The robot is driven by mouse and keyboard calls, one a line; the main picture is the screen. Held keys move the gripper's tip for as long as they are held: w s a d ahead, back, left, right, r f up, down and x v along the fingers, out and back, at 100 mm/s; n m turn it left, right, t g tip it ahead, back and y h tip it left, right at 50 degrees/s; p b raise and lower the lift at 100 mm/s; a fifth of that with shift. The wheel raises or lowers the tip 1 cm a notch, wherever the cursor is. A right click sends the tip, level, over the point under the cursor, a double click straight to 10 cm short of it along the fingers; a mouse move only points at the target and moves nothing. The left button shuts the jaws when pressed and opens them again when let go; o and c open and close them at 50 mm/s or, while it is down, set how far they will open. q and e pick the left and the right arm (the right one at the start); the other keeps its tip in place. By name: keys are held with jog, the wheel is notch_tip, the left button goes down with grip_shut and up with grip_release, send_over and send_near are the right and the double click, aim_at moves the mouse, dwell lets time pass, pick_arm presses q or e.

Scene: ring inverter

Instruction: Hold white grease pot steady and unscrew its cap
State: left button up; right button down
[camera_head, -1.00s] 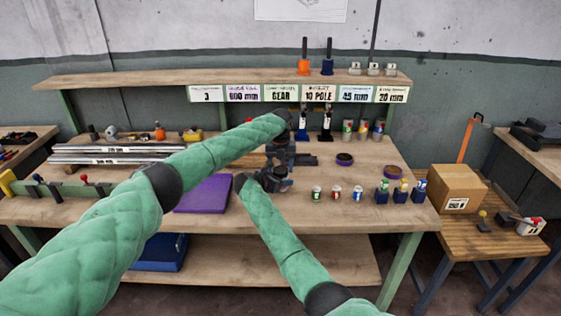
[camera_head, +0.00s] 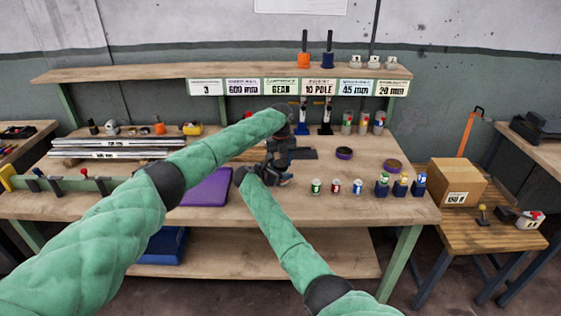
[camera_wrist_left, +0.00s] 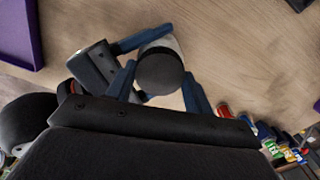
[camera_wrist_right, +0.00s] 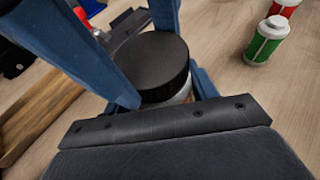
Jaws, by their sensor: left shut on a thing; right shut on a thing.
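The white grease pot (camera_wrist_right: 181,96) stands between my two grippers, and its round black cap (camera_wrist_left: 160,70) faces up. In the left wrist view a white rim shows around the cap. My left gripper (camera_wrist_left: 159,73) comes from above with one blue finger on each side of the cap, shut on it. My right gripper (camera_wrist_right: 180,93) comes in low from the side and is shut on the white body under the cap (camera_wrist_right: 152,62). One right finger is largely hidden. In the head view my left gripper (camera_head: 284,140) and right gripper (camera_head: 268,176) hide the pot.
A purple tray (camera_head: 207,188) lies left of the grippers. Several small cans stand to the right, among them a green-and-white one (camera_head: 316,187). A wooden shelf (camera_head: 150,76) with labels runs along the back.

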pick_arm(q)
jog(key=shift+n, duration=0.4)
jog(key=o, duration=1.1)
jog(key=shift+a, duration=0.15)
jog(key=shift+r, duration=0.1)
